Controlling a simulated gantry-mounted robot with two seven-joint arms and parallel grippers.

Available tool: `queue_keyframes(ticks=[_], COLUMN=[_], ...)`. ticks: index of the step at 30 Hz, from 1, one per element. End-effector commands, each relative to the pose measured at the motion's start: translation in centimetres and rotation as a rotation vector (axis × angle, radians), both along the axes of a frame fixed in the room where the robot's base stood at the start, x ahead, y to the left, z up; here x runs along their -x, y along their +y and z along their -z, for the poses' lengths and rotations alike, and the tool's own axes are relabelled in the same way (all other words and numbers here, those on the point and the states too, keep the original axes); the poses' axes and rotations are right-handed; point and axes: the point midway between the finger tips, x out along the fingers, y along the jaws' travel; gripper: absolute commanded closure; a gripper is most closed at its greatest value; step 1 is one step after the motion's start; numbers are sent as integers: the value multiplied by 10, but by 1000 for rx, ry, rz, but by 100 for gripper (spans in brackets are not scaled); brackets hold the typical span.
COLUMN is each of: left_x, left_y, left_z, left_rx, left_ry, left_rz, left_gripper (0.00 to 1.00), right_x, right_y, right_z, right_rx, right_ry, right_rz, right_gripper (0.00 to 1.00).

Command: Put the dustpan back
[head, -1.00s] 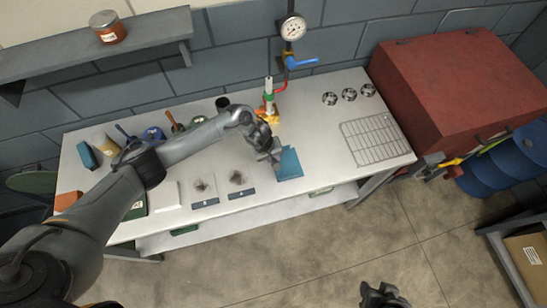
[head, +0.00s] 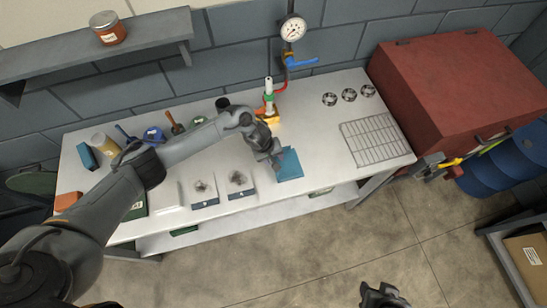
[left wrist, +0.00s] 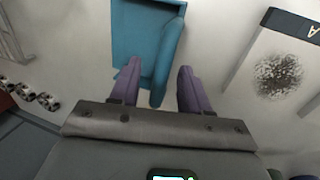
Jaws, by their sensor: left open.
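The dustpan is a flat teal pan (head: 290,167) lying on the white workbench, right of the two labelled trays. In the left wrist view the teal dustpan (left wrist: 140,40) has its narrow handle part reaching down between my purple fingers. My left gripper (head: 275,161) is at the dustpan's left edge, pointing down; the same gripper (left wrist: 159,67) is open, one finger on each side of the handle. I cannot tell whether either finger touches it. My right gripper (head: 382,296) is at the bottom edge, away from the bench; its jaws are unclear.
Two pale trays with dark specks (head: 239,181) lie left of the dustpan. A pipe with a gauge (head: 293,28) rises behind. A wire rack (head: 376,142) and three round metal parts (head: 348,95) are on the right. A red cabinet (head: 455,85) stands beyond the bench.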

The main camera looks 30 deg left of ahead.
Motion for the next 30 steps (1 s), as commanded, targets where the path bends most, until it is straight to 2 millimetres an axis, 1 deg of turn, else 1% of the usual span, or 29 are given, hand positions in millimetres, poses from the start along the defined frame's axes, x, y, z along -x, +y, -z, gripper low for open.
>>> queue_keyframes(ticks=[5, 12, 18, 21, 26, 28, 30], left_x=[3, 11, 16, 18, 21, 22, 25], left_y=[5, 13, 19, 21, 21, 16, 3], left_z=[-22, -65, -95, -104, -111, -110, -107], left_rx=[1, 0, -1, 0, 0, 2, 7], left_ry=[-2, -4, -2, -1, -3, -16, -45], left_rz=[1, 1, 0, 0, 6, 27, 74], left_gripper=[54, 54, 54, 54, 54, 54, 54], right_x=[0, 0, 0, 0, 0, 0, 0], right_y=[-1, -1, 0, 0, 1, 1, 1], right_z=[-6, -13, -18, -19, -20, -20, -20], right_rx=[5, 4, 1, -1, -4, -5, -5], right_ry=[0, 0, 0, 0, 0, 0, 0], right_rz=[-4, -3, -1, 1, 3, 4, 4], right_gripper=[57, 57, 57, 57, 57, 57, 57])
